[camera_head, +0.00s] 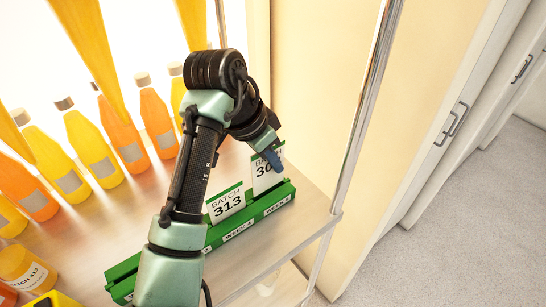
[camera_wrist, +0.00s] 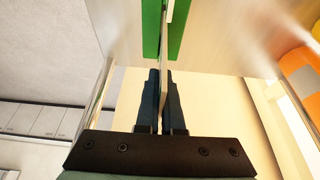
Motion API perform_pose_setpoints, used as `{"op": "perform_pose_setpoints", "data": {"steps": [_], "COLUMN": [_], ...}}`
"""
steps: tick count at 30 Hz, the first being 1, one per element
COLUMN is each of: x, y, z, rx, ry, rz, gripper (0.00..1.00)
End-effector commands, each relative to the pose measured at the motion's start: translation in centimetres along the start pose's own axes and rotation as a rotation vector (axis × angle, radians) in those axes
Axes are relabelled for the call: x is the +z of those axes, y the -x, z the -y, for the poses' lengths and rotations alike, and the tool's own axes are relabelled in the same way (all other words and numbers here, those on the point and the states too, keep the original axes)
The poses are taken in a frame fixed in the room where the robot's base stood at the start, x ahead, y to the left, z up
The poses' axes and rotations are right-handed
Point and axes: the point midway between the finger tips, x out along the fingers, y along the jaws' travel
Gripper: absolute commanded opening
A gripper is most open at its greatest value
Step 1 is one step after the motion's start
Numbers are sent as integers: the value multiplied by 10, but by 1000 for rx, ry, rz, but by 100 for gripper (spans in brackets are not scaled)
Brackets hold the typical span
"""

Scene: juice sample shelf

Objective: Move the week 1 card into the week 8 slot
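My gripper (camera_head: 271,159) is at that second card's top. In the wrist view the card (camera_wrist: 165,62) shows edge-on between my gripper's fingers (camera_wrist: 162,75), which are shut on it, above the green rack (camera_wrist: 151,30).
Yellow and orange bottles (camera_head: 91,148) stand in rows at the back left. A jar with a batch label (camera_head: 24,270) stands at the lower left. A metal shelf post (camera_head: 362,110) rises just right of the rack. My arm hides part of the rack's left half.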

Motion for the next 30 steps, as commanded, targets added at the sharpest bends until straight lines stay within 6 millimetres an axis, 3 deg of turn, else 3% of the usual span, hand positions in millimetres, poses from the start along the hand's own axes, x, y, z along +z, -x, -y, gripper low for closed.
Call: {"op": "perform_pose_setpoints", "data": {"steps": [30], "x": [8], "y": [-21], "z": [0], "rx": [0], "ry": [0], "rz": [-1], "gripper": [0]}}
